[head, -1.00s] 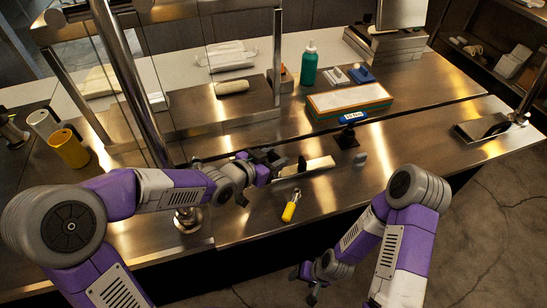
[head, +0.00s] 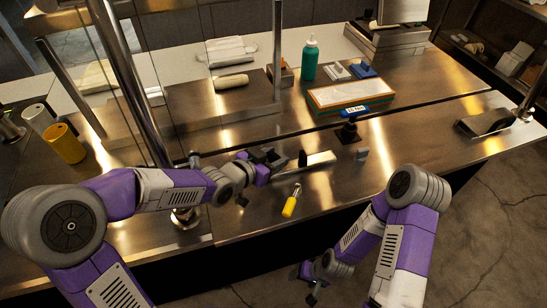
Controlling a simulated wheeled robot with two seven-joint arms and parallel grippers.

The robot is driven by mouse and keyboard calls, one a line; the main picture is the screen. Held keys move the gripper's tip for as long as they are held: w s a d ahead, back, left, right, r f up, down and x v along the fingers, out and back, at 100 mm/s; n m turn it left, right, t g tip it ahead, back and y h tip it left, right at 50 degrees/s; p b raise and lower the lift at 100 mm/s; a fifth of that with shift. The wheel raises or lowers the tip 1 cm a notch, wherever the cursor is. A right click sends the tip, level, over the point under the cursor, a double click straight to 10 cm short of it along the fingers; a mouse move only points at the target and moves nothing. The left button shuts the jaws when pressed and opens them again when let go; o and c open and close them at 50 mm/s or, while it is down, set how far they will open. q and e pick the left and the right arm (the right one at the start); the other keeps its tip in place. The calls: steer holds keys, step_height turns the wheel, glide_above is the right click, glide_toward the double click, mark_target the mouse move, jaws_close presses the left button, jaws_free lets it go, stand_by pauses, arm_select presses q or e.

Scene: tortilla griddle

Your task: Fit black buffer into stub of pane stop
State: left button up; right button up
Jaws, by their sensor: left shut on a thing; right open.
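My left gripper (head: 274,157) is shut over the bench's front half. It holds a small dark thing, most likely the black buffer, but this blends with the dark jaws and its outline is unclear. Just right of the jaws a small upright black piece (head: 302,158) stands by a pale metal strip (head: 320,160), apart from the gripper. I cannot clearly make out the pane stop or its stub. My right gripper (head: 309,283) is open and empty, low in front of the bench edge.
A yellow-handled tool (head: 290,206) lies near the front edge. A black stand (head: 348,134) and a small grey block (head: 362,154) are to the right. A steel post (head: 130,80) and glass panes rise by my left arm. Bare bench (head: 415,140) lies further right.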

arm_select(q)
steer(key=shift+f, duration=0.15)
steer(key=o, duration=1.1)
steer(key=p+v, duration=0.3)
steer(key=v, duration=0.4)
steer(key=shift+s+a, duration=0.15)
steer(key=shift+s, duration=0.1)
